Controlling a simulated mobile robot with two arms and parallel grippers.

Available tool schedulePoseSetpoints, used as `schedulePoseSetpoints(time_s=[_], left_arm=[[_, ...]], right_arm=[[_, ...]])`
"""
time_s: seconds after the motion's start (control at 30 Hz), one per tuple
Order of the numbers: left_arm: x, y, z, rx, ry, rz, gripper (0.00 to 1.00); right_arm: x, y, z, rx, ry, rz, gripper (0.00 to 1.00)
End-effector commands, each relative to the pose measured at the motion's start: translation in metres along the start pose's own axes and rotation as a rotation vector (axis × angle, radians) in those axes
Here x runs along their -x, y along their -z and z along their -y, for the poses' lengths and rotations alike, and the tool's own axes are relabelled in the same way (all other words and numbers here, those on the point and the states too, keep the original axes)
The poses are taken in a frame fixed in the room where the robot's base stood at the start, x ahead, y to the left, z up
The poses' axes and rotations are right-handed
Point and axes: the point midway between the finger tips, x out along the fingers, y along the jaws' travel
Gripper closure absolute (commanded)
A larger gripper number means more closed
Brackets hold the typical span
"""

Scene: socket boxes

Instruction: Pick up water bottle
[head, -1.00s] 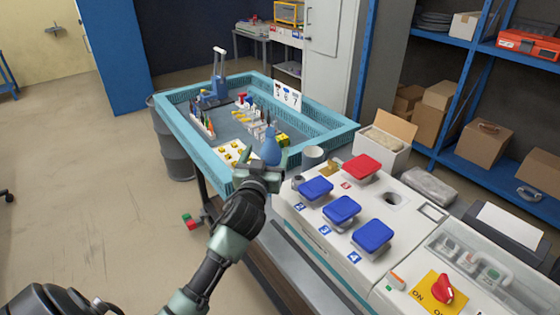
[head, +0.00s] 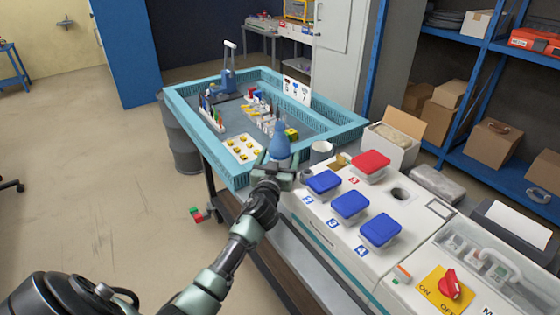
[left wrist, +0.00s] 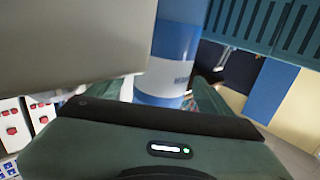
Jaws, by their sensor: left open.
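The water bottle (head: 279,145), blue with a tapered top, stands upright between the blue crate's near right corner and the white machine. My left gripper (head: 271,172) is right in front of it and hides its lower part. In the left wrist view the blue and white bottle (left wrist: 172,60) stands between the two fingers of my left gripper (left wrist: 168,95), which are open. I cannot tell whether either finger touches it. My right gripper is not in view.
The blue crate (head: 202,150) holds tools and small parts. A grey-white cup (head: 321,152) stands right of the bottle. The white machine (head: 305,222) with blue and red lidded boxes lies to the right.

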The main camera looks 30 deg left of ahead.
Motion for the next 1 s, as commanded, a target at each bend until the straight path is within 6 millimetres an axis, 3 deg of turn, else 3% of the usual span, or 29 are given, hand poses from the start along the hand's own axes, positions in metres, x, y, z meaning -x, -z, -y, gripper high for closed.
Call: schedulePoseSetpoints(time_s=[0.33, 0.6, 0.63, 1.0], left_arm=[[-0.0086, 0.0, 0.0002, 0.0, 0.0, 0.0, 0.21], [-0.0084, -0.0001, 0.0003, 0.0, 0.0, 0.0, 0.96], [-0.0086, 0.0015, 0.0002, 0.0, 0.0, -0.002, 1.0], [-0.0086, 0.0037, 0.0004, -0.001, 0.0, -0.003, 1.0]], right_arm=[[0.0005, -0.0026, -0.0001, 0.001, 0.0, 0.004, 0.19], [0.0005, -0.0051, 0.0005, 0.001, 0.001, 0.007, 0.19], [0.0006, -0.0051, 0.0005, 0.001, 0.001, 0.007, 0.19], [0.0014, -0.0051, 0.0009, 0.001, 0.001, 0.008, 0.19]])
